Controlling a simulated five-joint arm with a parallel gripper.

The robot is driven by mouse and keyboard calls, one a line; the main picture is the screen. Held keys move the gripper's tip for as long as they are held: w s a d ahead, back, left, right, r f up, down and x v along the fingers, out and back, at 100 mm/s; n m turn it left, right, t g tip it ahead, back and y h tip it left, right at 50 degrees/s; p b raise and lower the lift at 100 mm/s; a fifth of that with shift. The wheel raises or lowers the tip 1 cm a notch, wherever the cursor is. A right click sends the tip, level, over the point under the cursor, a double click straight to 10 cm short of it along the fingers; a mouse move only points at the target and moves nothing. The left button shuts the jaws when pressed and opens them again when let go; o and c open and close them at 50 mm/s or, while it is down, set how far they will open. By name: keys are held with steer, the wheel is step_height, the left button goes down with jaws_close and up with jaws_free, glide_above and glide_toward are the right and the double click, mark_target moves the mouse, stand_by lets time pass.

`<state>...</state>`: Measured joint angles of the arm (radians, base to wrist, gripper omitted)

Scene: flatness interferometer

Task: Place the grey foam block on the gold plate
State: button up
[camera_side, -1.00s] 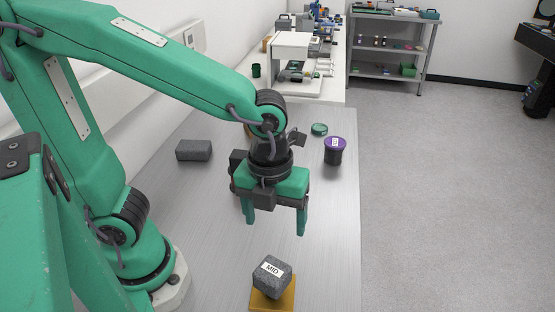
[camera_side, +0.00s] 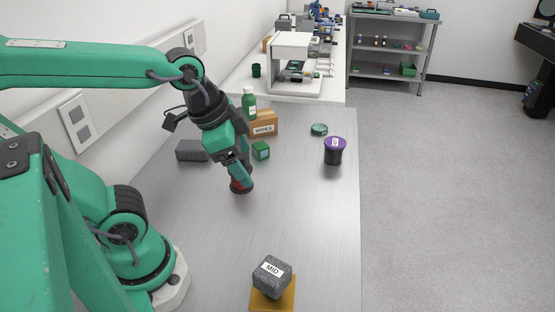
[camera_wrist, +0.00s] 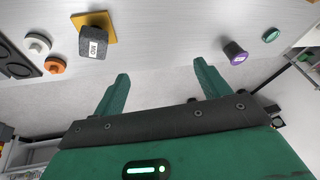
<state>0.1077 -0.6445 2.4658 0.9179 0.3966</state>
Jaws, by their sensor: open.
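A speckled grey block (camera_side: 272,277) with a white MID label sits on the gold plate (camera_side: 287,301) at the front of the table. Both also show in the wrist view, the block (camera_wrist: 93,43) and the plate (camera_wrist: 108,21) at upper left. I cannot tell by look which block is foam. My gripper (camera_side: 243,178) is well behind the gold plate, tilted down to the right. In the wrist view my gripper (camera_wrist: 160,82) is open, with nothing between its fingers.
A red and dark round item (camera_side: 241,186) is right below my gripper. A green bottle (camera_side: 249,104), a wipes box (camera_side: 263,124) and a small green box (camera_side: 261,150) stand behind. A purple-lidded dark jar (camera_side: 334,151) stands right. The table's middle is clear.

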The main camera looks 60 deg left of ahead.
steer(key=n, duration=0.2)
steer(key=a+n, duration=0.1)
steer(key=n, duration=0.1)
steer(key=s+a+r+n+t, duration=0.1)
steer(key=shift+a+n, duration=0.25)
steer(key=shift+n, duration=0.15)
stand_by(0.8)
